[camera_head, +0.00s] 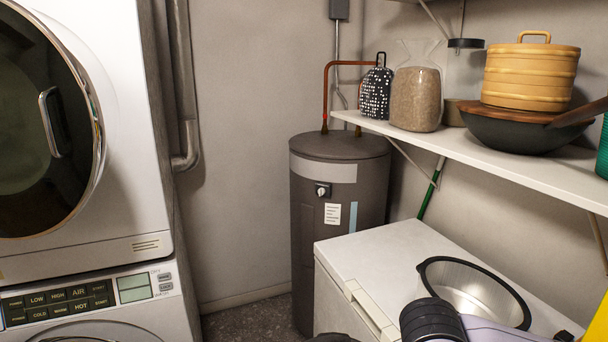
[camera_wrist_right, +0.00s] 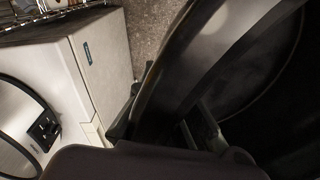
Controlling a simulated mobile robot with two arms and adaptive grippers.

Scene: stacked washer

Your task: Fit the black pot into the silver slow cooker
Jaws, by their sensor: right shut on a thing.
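The silver slow cooker (camera_head: 482,287) stands open on the white chest freezer, with a black rim and a bare shiny inside. Its rim and black control panel also show at the left of the right wrist view (camera_wrist_right: 44,128). The black pot (camera_wrist_right: 245,75) fills the right of the right wrist view, dark and round. My right gripper (camera_wrist_right: 165,122) is shut on the pot's wall and holds it apart from the cooker, out beside the freezer. Only a dark edge, perhaps the pot, shows at the bottom of the head view. My left gripper is in neither view.
The white freezer (camera_head: 375,262) has bare top left of and behind the cooker. A shelf (camera_head: 455,148) above it holds a wok (camera_head: 515,133), steamer (camera_head: 530,75) and bags. A grey water heater (camera_head: 335,200) stands behind; the stacked washer (camera_head: 90,285) is left.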

